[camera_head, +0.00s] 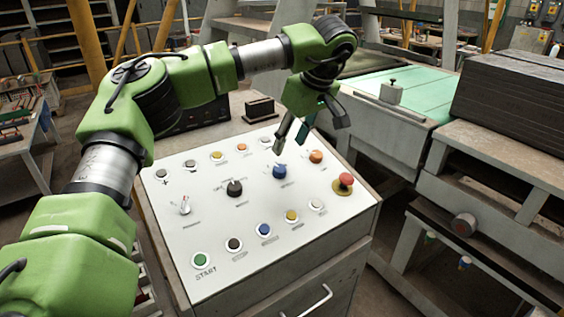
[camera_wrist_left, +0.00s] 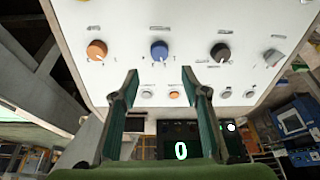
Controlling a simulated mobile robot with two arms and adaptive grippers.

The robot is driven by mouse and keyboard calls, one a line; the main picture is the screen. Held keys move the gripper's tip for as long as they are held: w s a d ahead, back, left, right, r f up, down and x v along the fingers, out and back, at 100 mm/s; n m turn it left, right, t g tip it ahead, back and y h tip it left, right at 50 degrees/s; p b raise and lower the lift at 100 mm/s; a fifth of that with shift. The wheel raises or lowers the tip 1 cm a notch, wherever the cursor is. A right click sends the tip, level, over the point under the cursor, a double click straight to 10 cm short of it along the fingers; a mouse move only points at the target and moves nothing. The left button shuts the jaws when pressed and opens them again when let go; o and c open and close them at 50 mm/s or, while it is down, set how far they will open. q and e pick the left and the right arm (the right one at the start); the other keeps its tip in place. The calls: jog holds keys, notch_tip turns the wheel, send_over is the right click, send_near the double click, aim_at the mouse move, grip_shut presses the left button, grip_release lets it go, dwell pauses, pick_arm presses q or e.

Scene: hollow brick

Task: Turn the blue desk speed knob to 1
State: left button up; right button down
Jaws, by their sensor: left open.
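The blue knob (camera_head: 279,171) sits on the white sloped control panel (camera_head: 210,238), right of the black knob. It also shows in the left wrist view (camera_wrist_left: 159,49), beyond and between the fingertips. Its pointer and scale marks are too small to read. My left gripper (camera_head: 290,138) is open and empty, just above and behind the blue knob, apart from it. In the left wrist view its two fingers (camera_wrist_left: 161,74) are spread wide. A dark display (camera_wrist_left: 181,151) reads a green 0. My right gripper is not in view.
A black knob (camera_head: 234,188) and an orange knob (camera_head: 316,156) flank the blue one. A red mushroom button (camera_head: 345,180) stands at the panel's right edge. A row of buttons, including the green start button (camera_head: 201,260), lies along the front. A dark block (camera_head: 260,107) stands behind the panel.

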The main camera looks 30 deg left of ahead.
aim_at(280, 167)
pick_arm(q)
jog(key=p+x, duration=0.2)
jog(key=x, duration=0.7)
jog(key=shift+w+a+f, duration=0.1)
jog(key=shift+f, duration=0.25)
jog(key=shift+c, duration=0.8)
jog(key=c, duration=1)
